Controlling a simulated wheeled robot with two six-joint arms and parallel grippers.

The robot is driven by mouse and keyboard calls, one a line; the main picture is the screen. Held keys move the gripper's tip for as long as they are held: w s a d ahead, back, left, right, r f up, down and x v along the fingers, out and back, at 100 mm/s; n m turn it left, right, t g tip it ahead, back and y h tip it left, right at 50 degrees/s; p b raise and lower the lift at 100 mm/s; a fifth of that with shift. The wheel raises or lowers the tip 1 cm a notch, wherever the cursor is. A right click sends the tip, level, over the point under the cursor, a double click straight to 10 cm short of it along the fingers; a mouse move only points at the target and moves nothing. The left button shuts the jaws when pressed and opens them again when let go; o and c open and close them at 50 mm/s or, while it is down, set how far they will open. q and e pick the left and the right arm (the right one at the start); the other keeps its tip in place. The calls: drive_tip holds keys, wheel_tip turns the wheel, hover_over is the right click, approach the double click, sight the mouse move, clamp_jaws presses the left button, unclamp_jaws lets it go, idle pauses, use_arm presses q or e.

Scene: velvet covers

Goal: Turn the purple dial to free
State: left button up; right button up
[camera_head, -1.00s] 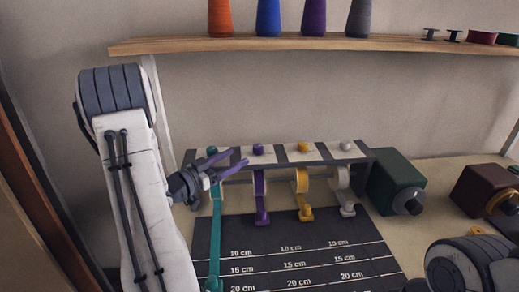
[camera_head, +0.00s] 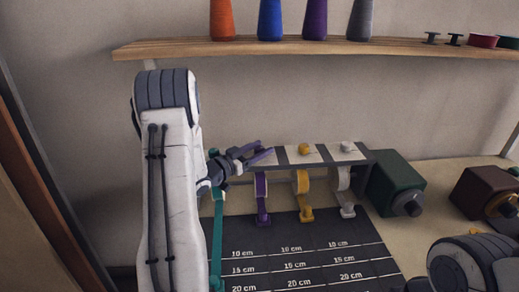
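The dial rail (camera_head: 325,153) at the back of the bench carries a row of small coloured dials. The yellow dial (camera_head: 305,149) and the grey dial (camera_head: 347,146) show clearly. The purple dial stands left of the yellow one, above the purple strap (camera_head: 262,200); my gripper's fingers now cover it. My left gripper (camera_head: 266,149) is at the purple dial's place, its two purple fingers a little apart. I cannot tell whether they touch the dial. Any "free" marking is too small to read or hidden. My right arm shows at lower right, its gripper out of view.
Yellow (camera_head: 305,190) and teal (camera_head: 217,240) straps hang from the rail beside a dark mat (camera_head: 305,232) with centimetre marks. A green box (camera_head: 397,175) and a brown box (camera_head: 480,188) stand to the right. A shelf (camera_head: 330,46) with thread cones runs above.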

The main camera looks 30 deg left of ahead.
use_arm(q)
clamp_jaws()
